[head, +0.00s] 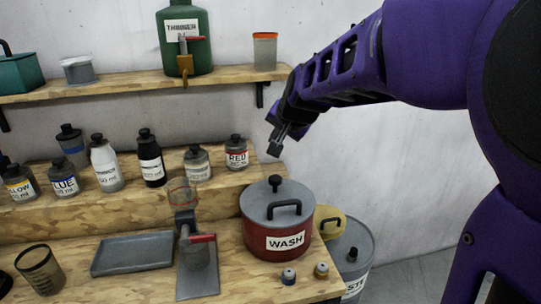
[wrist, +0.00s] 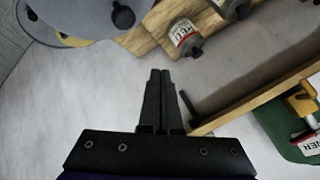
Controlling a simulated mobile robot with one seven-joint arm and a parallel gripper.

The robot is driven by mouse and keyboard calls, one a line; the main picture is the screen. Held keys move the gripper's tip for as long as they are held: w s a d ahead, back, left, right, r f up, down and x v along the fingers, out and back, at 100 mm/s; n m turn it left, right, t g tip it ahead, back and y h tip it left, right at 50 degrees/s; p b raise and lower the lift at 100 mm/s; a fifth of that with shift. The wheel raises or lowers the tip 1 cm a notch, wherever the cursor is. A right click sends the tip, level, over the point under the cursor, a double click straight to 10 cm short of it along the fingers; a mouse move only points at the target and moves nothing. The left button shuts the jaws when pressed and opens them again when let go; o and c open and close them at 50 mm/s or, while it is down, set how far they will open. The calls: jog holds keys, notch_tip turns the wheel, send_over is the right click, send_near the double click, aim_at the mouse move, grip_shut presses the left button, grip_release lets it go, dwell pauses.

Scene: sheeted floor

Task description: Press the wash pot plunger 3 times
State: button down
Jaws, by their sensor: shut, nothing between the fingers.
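The wash pot (head: 257,238) is a dark red round pot labelled WASH, with a grey lid and a black loop handle. It stands upright at the right end of the lower bench. Its plunger (head: 275,182) is a black knob standing up from the back of the lid. My gripper (head: 275,146) shows just above the plunger in the head view, apart from it. In the wrist view my gripper (wrist: 160,75) is shut and empty. The plunger knob (wrist: 122,16) shows there at the top, on the grey lid, beyond and left of the fingertips.
Several bottles, including a RED one (head: 237,155), stand on the step behind the pot. A shelf (head: 130,84) holds a green thinner jug (head: 186,55). A clamp stand (head: 197,270) is left of the pot. Two small jars (head: 289,276) sit in front. A waste drum (head: 352,250) stands right.

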jog(key=b, duration=0.3)
send_over(274, 179)
jog(key=f, duration=0.6)
jog(key=shift+s+d+f, duration=0.2)
jog(key=shift+s, duration=0.05)
jog(key=shift+f+b, duration=0.65)
jog(key=shift+b, duration=0.1)
jog(key=shift+f, duration=0.1)
dwell(0.7)
jog(key=shift+f+b, duration=0.3)
jog(key=shift+b, duration=0.05)
jog(key=shift+f+b, duration=1.15)
jog(key=shift+f, duration=0.15)
dwell(0.9)
dwell(0.3)
jog(key=shift+r+p, duration=1.4)
jog(key=shift+r, duration=0.3)
jog(key=shift+r+p, duration=2.15)
jog(key=shift+r, duration=0.35)
